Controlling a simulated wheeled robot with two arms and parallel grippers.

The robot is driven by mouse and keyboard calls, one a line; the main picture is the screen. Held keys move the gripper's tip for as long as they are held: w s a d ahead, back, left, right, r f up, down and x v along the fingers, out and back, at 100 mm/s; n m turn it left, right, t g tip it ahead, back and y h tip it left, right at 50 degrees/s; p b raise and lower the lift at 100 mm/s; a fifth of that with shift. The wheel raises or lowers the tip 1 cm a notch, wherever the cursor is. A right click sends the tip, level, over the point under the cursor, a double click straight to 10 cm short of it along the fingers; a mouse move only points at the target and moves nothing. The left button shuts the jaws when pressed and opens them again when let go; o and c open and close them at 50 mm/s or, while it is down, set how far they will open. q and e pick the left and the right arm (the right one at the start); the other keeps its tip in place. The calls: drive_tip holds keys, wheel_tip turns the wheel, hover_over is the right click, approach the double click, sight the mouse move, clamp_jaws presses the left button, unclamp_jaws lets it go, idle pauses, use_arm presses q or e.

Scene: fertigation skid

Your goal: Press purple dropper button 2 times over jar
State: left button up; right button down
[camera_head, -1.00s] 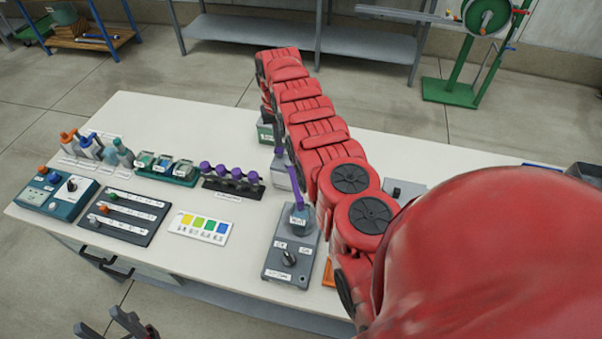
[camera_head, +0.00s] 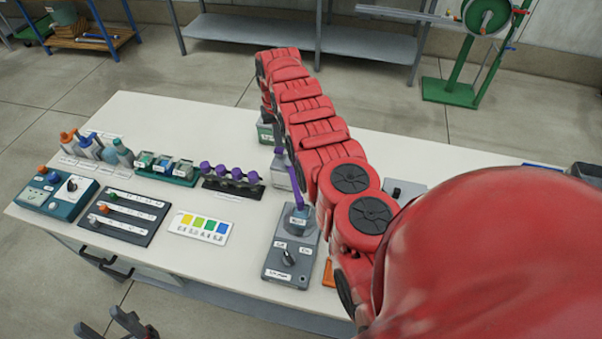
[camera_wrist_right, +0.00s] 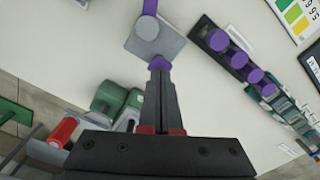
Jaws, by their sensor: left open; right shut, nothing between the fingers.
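The purple dropper (camera_head: 295,182) stands on a grey base (camera_head: 282,178) in the middle of the bench, and its purple arm slopes toward a small jar (camera_head: 298,214) with bluish contents. The jar stands on a grey device with a knob. In the right wrist view, the purple button (camera_wrist_right: 160,62) is at the fingertips of my right gripper (camera_wrist_right: 159,72), which is shut with nothing between its fingers. I cannot tell whether they touch. In the head view my red right arm hides that gripper. My left gripper (camera_head: 118,322) is open and empty, low at the left, off the bench front.
A rack of purple-topped vials (camera_head: 232,178), a colour card (camera_head: 200,228), a slider panel (camera_head: 124,216), a teal control box (camera_head: 57,194) and several bottles (camera_head: 95,150) fill the bench's left side. Bare bench top shows behind them.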

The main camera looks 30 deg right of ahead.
drive_tip(key=shift+f, duration=0.15)
idle(0.4)
drive_tip(key=shift+f+b, duration=1.35)
drive_tip(key=shift+b, duration=0.15)
drive_tip(key=shift+r, duration=0.25)
drive_tip(key=shift+r+p, duration=1.25)
drive_tip(key=shift+p, duration=0.2)
drive_tip(key=shift+f, duration=0.15)
